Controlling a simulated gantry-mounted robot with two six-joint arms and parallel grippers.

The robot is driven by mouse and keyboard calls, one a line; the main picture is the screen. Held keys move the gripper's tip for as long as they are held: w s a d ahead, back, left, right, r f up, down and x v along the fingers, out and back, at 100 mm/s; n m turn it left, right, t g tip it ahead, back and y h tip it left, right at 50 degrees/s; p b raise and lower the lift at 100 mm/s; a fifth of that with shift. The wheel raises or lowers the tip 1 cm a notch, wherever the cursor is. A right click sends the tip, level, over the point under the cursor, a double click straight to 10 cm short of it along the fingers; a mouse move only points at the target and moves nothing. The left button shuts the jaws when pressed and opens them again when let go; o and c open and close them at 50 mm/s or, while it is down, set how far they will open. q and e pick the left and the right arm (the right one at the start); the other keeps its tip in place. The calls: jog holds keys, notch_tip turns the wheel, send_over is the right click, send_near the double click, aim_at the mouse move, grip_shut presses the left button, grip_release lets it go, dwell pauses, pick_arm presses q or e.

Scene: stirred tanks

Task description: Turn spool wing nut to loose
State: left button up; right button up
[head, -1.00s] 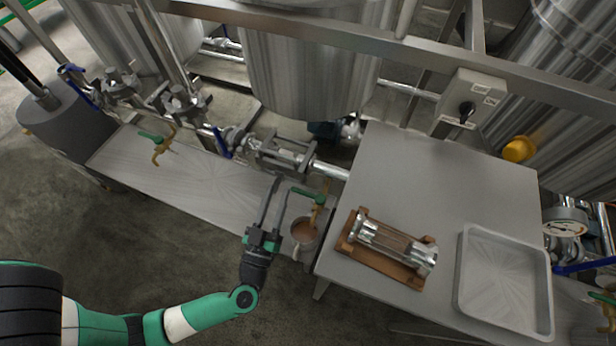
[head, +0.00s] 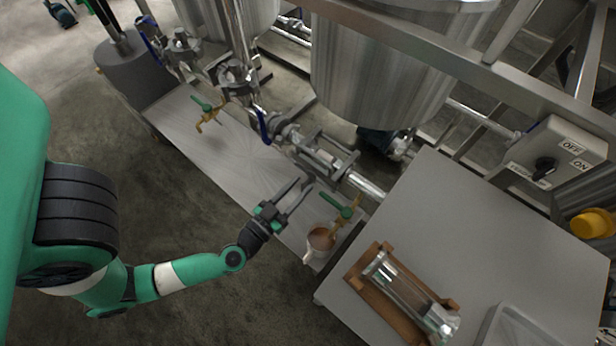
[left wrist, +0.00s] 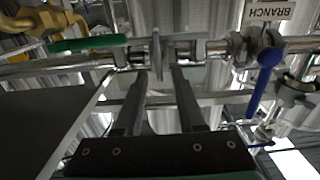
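The inline pipe spool (head: 320,152) is a metal section in a frame along the pipe run behind the narrow steel shelf. My left gripper (head: 303,187) is open and empty, just in front of the pipe run, pointing toward it. In the left wrist view my two fingers (left wrist: 159,75) are apart, just below a horizontal pipe. A thin upright metal piece (left wrist: 156,50), perhaps a clamp or its wing nut, shows on that pipe in line with the gap. I cannot tell whether the fingers flank it. My right gripper is out of view.
A cup of brown liquid (head: 320,238) stands near my left gripper, below a green-handled brass tap (head: 342,211). A glass-and-metal tube lies in a wooden cradle (head: 371,300) on the right table. A blue lever (left wrist: 264,75) and "BRANCH" label (left wrist: 270,11) show right in the wrist view.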

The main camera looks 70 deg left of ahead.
pick_arm(q)
jog(key=shift+w+a, duration=0.35)
jog(key=shift+w, duration=0.2)
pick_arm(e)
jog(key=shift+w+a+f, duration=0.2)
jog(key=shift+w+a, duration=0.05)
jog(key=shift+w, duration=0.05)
pick_arm(q)
grip_shut()
